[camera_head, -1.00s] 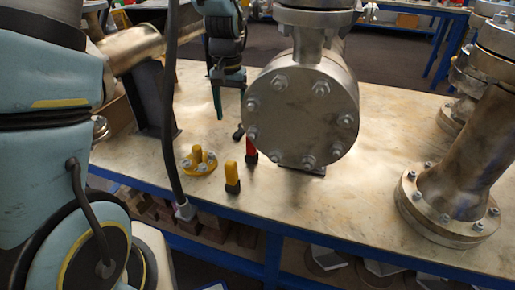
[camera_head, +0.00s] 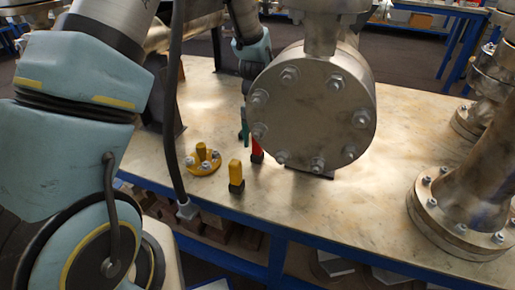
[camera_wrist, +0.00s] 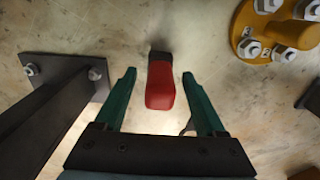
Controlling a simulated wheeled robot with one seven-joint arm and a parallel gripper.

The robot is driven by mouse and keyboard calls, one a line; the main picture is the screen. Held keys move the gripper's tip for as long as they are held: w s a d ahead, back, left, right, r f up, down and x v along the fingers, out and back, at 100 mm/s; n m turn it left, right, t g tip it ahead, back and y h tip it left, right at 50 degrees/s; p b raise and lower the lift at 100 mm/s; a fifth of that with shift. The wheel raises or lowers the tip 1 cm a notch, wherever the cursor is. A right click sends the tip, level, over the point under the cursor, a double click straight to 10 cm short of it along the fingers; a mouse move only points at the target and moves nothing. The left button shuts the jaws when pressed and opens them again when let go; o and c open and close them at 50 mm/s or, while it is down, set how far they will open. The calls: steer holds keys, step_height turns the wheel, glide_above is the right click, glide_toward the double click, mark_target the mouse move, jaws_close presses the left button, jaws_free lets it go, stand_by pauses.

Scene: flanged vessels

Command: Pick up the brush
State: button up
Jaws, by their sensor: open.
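A red-handled brush-like piece (camera_head: 257,151) with a dark end stands on the table beside the big round flange. In the wrist view the red handle (camera_wrist: 160,86) lies between the two green fingers of my gripper (camera_wrist: 158,75), with a gap on both sides. My gripper (camera_head: 243,126) is open and, in the head view, partly hidden behind the flange and the red piece. A similar yellow-handled piece (camera_head: 236,173) with a dark base stands upright nearer the table's front edge. I cannot tell which of the two the task means.
A yellow flange with bolts (camera_head: 203,162) lies to the left and shows in the wrist view (camera_wrist: 275,30). A dark bracket (camera_wrist: 65,85) is bolted left of my gripper. The large metal vessel flange (camera_head: 313,108) stands close on the right. The tabletop (camera_head: 340,215) in front is clear.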

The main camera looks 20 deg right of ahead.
steer(key=shift+f, duration=0.7)
jaws_close()
